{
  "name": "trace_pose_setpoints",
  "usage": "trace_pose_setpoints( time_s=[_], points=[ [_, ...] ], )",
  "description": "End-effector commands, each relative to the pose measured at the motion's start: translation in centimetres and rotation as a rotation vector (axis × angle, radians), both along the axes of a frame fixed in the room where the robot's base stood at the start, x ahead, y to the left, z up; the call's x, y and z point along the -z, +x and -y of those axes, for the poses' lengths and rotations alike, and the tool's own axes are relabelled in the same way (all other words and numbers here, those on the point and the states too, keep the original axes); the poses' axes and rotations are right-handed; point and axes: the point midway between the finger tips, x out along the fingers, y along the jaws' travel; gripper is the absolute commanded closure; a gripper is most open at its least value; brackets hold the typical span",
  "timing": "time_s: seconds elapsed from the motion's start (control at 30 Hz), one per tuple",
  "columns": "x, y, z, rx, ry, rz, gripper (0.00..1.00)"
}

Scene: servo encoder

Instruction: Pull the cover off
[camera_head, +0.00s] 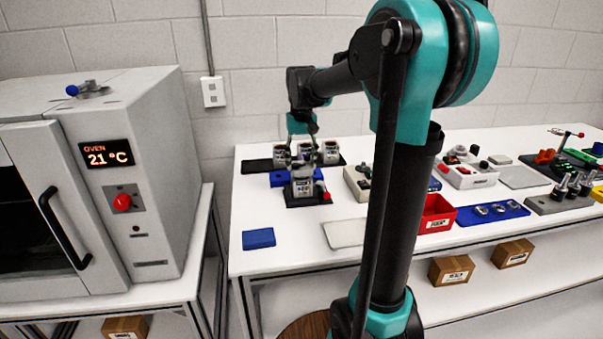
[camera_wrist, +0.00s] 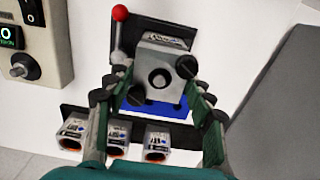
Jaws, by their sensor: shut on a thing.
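A grey servo unit (camera_head: 303,187) with a printed label stands in a black fixture (camera_head: 289,201) at the front of the rack. The fixture's red-knobbed lever (camera_wrist: 120,14) shows at the upper left in the wrist view. My gripper (camera_wrist: 154,75) is shut, with its green fingers on both sides of a grey cover (camera_wrist: 150,58) that has a dark round centre. I cannot tell whether the cover is still touching the unit.
A black rack (camera_head: 255,166) with three similar units stands behind the fixture. A blue tray (camera_head: 278,180) lies between them. A control box (camera_head: 357,180) is to the right. The bench front left is mostly clear.

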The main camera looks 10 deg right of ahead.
Motion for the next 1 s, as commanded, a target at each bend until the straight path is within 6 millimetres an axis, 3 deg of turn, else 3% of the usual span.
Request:
trace_pose_setpoints(
  time_s=[0.67,1.0],
  points=[
    [-1.7,0.0,0.0,0.0,0.0,0.0,0.75],
    [-3.9,0.0,0.0,0.0,0.0,0.0,0.75]
  ],
)
